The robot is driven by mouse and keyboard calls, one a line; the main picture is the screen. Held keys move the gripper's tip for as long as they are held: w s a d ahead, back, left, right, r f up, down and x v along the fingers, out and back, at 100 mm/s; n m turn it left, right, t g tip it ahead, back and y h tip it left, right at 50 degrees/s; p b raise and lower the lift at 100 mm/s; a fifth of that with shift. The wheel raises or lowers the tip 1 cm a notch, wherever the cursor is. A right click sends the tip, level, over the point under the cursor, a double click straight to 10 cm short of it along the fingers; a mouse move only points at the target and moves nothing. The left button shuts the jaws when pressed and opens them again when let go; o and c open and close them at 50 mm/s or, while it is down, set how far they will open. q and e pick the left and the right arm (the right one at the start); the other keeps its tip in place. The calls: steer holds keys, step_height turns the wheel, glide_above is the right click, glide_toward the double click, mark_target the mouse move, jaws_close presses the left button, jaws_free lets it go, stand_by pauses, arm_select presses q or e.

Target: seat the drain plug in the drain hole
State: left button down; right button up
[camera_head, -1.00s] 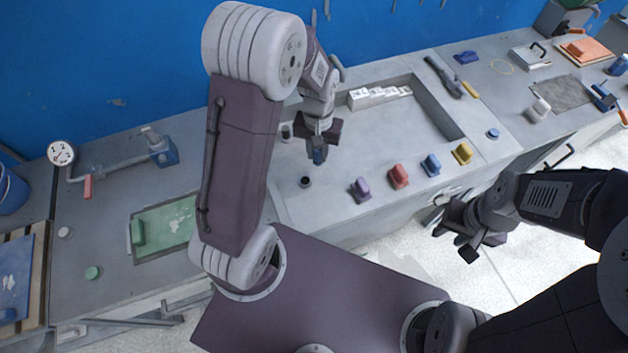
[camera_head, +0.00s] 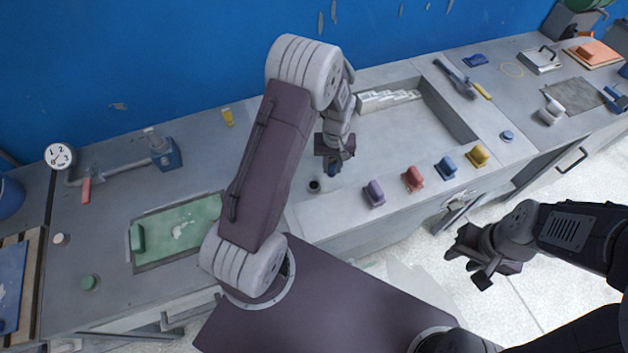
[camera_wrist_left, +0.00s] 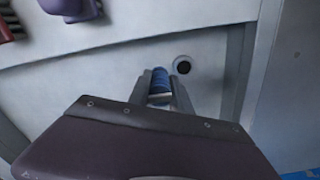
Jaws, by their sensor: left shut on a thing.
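The drain plug (camera_head: 332,171) is a small blue piece, shut between the fingers of my left gripper (camera_head: 333,164). It also shows in the left wrist view (camera_wrist_left: 160,82), between the two grey fingers (camera_wrist_left: 160,90). The drain hole (camera_head: 314,186) is a dark round opening with a pale rim, just left of and nearer than the plug in the head view. In the left wrist view the hole (camera_wrist_left: 183,66) lies to the right of and above the plug, uncovered. Plug and hole look apart. My right gripper (camera_head: 480,265) is open and empty over the floor.
Purple (camera_head: 373,193), red (camera_head: 412,178), blue (camera_head: 446,168) and yellow (camera_head: 478,155) blocks line the front ledge right of the hole. A recessed basin (camera_head: 440,112) with white pieces lies behind. A green panel (camera_head: 180,228) is at left.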

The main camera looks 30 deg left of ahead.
arm_select(q)
steer(key=s+a+f, duration=0.2)
steer(key=a, duration=0.1)
steer(key=a+f, duration=0.1)
steer(key=a, duration=0.1)
steer(key=shift+s+f, duration=0.2)
steer(key=shift+s, duration=0.2)
steer(key=shift+d+f, duration=0.1)
steer(key=shift+f, duration=2.05)
steer(key=c, duration=1.2)
jaws_free()
step_height(320, 180, up, 12)
steer(key=s+d+r+m, duration=0.1)
steer(key=s+d+r, duration=0.1)
steer(key=s, duration=0.2)
steer(key=s+d+r+m, duration=0.2)
steer(key=s+d+r, duration=0.1)
steer(key=s, duration=0.1)
steer(key=s+d+r+m+t+p, duration=0.1)
steer(key=s+d+r+m, duration=0.1)
steer(key=s, duration=0.2)
steer(key=shift+s+d+r, duration=0.2)
steer(key=shift+r, duration=0.1)
